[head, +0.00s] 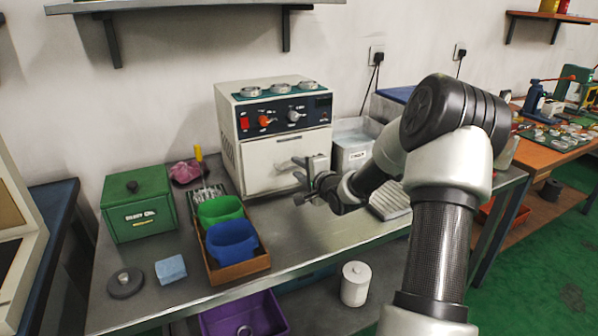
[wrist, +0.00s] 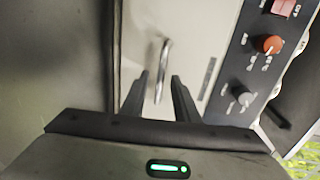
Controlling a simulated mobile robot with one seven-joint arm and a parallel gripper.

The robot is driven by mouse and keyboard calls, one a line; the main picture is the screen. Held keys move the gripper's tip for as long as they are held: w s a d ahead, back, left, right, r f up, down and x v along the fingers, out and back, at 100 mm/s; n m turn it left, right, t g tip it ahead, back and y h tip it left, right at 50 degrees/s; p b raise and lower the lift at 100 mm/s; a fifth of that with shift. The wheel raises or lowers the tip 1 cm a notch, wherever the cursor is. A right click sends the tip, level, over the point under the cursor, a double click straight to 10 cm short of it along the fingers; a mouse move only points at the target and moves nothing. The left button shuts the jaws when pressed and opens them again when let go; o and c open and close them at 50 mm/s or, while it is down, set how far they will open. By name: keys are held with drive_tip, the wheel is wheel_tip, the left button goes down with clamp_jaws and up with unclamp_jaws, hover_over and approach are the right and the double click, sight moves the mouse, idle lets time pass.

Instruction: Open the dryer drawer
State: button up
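The dryer (head: 228,132) is a cream box with a dark control panel, standing at the back of the bench. Its drawer front (head: 262,170) looks flush with the body, so the drawer appears shut. My gripper (head: 298,169) is in front of the drawer's right half and hides part of it. In the wrist view the metal handle (wrist: 163,62) shows between and beyond the two fingertips of my gripper (wrist: 160,76). The fingers are apart with a gap between them. I cannot tell whether they reach around the handle; no contact shows.
A grey metal container (head: 352,150) stands right of the dryer. A green box (head: 138,215) and a brown tray (head: 247,268) with green and blue bins lie to the left. Bench space in front of the dryer (head: 310,232) is mostly clear. Several rings sit on the dryer's top.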

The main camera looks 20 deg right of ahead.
drive_tip(key=shift+w, duration=0.1)
clamp_jaws()
